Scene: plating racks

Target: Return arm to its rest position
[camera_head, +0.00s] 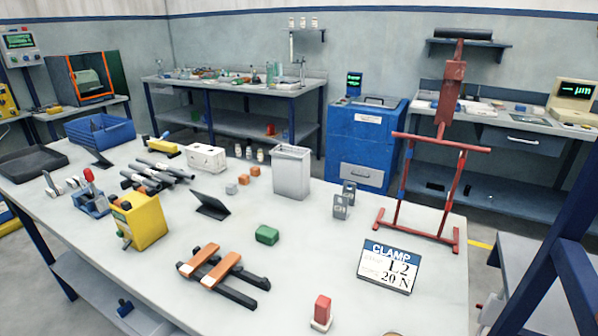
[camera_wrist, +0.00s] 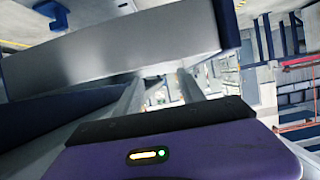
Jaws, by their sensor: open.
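My gripper (camera_wrist: 160,78) shows in the wrist view, beyond the purple wrist housing (camera_wrist: 165,155) and its black bar. Two grey fingers stand apart with nothing seen between them. A large grey slab with a dark blue edge (camera_wrist: 110,50) fills the upper left of that view, close to the fingers; I cannot tell whether they touch it. My arm and gripper do not show in the head view.
In the head view a light worktable (camera_head: 290,215) bears a red stand (camera_head: 452,150), a CLAMP sign (camera_head: 390,268), a yellow box (camera_head: 147,222), a grey bin (camera_head: 291,172) and clamps (camera_head: 222,268). A dark blue frame (camera_head: 555,265) crosses the right side.

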